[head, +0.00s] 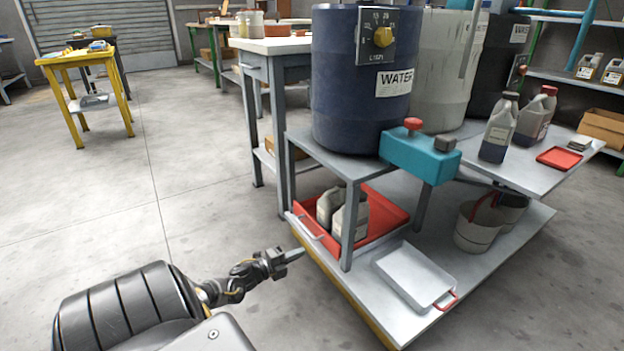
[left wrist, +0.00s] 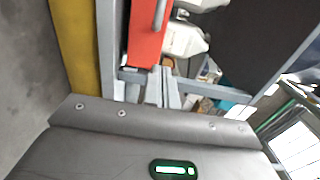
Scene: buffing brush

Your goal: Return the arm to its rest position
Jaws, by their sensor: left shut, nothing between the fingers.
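My left gripper (head: 292,255) reaches in from the lower left in the head view. Its fingers are together and empty, close to the near left edge of the low platform (head: 378,318). In the left wrist view the shut fingers (left wrist: 162,85) point toward the red tray (left wrist: 146,40) and the platform frame. Whether the fingertips touch anything cannot be told. My right gripper does not show in either view.
A red tray (head: 388,220) with grey jugs (head: 349,222) sits on the platform, beside a white tray (head: 415,275) and buckets (head: 478,228). A blue water drum (head: 340,100) stands above. Open floor (head: 150,215) lies to the left.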

